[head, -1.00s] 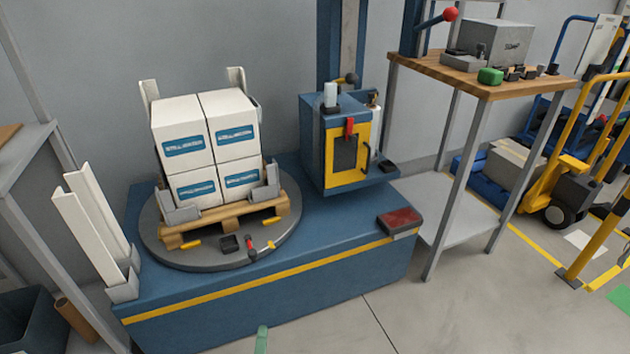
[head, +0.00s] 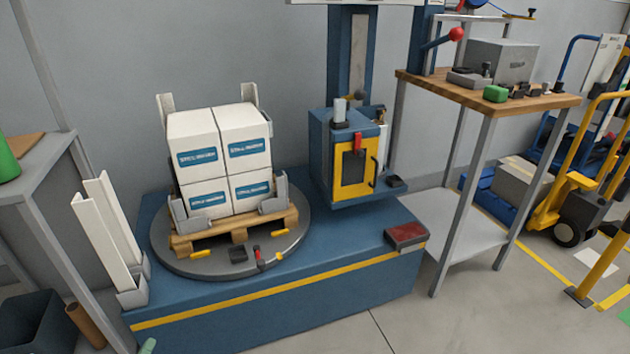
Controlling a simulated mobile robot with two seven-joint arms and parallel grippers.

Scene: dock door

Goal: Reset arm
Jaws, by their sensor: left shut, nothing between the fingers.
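Only a small pale-green tip of my left gripper (head: 148,346) shows, at the bottom edge left of centre. It is shut and empty, in front of the blue machine base (head: 300,312) and touching nothing that I can see. My right gripper is out of view. Four-sided stacked white cartons (head: 219,160) with blue labels stand on a wooden pallet (head: 236,232) on the round grey turntable (head: 165,252). A small red-and-black lever (head: 258,256) stands at the turntable's front. A blue mast carriage (head: 320,155) with a yellow-framed front and red catch (head: 358,142) is to the right.
A wooden-topped bench (head: 500,94) at the right carries a red-knobbed lever (head: 456,34) and a green block (head: 495,94). White corner posts (head: 105,235) lean at the left by a grey shelf (head: 40,180). A yellow pallet truck (head: 575,190) stands far right. The front floor is clear.

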